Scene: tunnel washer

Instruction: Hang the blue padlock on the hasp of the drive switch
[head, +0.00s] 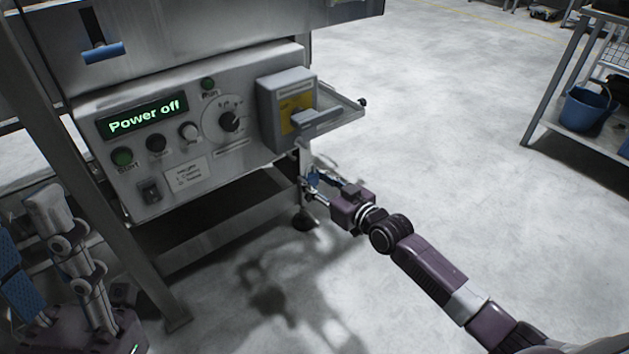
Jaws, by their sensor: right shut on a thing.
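The blue padlock (314,177) is a small blue shape at the fingertips of my right gripper (311,190). My right gripper is shut on it, below the drive switch and in front of the machine's leg. The padlock's shackle is too small to make out. The drive switch (270,112) is a grey box with a yellow plate and a grey lever handle, on the right end of the control panel. I cannot make out its hasp clearly. The padlock is below the switch in the picture and apart from it. My left gripper is not in view.
The control panel (190,186) has a green display reading "Power off", knobs and buttons. A metal bracket (347,112) with a black knob juts out right of the switch. A rack with a blue bucket (585,108) stands far right. The floor between is clear.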

